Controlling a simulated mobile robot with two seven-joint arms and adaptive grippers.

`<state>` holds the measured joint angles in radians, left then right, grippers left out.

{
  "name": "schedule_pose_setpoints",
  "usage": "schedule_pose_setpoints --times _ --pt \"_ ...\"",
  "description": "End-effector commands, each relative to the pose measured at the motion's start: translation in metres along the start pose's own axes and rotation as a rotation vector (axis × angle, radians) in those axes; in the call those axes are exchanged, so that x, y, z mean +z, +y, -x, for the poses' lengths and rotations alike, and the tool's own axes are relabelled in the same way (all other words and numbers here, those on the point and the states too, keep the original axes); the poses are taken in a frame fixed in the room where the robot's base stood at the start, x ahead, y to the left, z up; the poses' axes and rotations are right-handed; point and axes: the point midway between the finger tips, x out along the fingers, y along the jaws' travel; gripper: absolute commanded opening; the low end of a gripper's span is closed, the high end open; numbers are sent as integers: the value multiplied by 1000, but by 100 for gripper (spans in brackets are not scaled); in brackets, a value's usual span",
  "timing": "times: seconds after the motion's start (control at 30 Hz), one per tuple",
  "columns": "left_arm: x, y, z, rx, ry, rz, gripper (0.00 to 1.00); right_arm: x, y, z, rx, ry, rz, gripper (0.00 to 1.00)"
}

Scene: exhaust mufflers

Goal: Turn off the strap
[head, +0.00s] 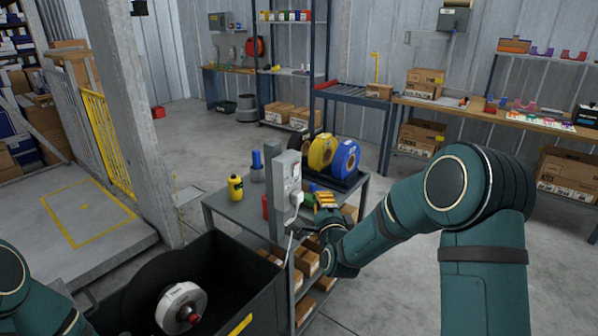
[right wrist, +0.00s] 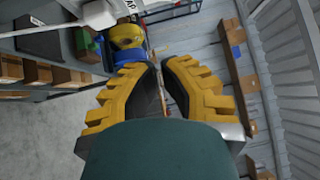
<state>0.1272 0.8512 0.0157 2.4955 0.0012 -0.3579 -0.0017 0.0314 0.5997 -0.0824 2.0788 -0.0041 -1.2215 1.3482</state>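A grey power strap (head: 288,184) is mounted upright on a grey post at the near corner of the grey workbench. A white plug (head: 297,197) sits in it, with a white cord hanging down. My right gripper (head: 325,201) is just right of the strap, with its yellow fingers near the plug's height and apart from it. In the right wrist view its fingertips (right wrist: 160,64) nearly meet, with a thin gap and nothing held. The white plug (right wrist: 92,16) shows at that view's upper left. The strap's switch is too small to make out. My left gripper is out of view.
A black bin (head: 240,262) with a white-and-grey reel (head: 181,307) stands in front.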

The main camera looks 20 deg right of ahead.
Motion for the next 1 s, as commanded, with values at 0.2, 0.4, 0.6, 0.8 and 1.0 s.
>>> schedule_pose_setpoints --times 0.2,0.4,0.6,0.8,1.0 --pt "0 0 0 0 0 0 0 -1 -3 -1 -12 2 -10 0" --pt "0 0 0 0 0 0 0 0 -3 -1 -10 2 -9 0" --pt "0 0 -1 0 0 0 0 0 -3 -16 -12 2 -8 0" --pt "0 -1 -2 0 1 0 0 0 -3 -50 -11 2 -7 0" --pt "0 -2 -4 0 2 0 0 0 -3 -85 -11 1 -7 0"
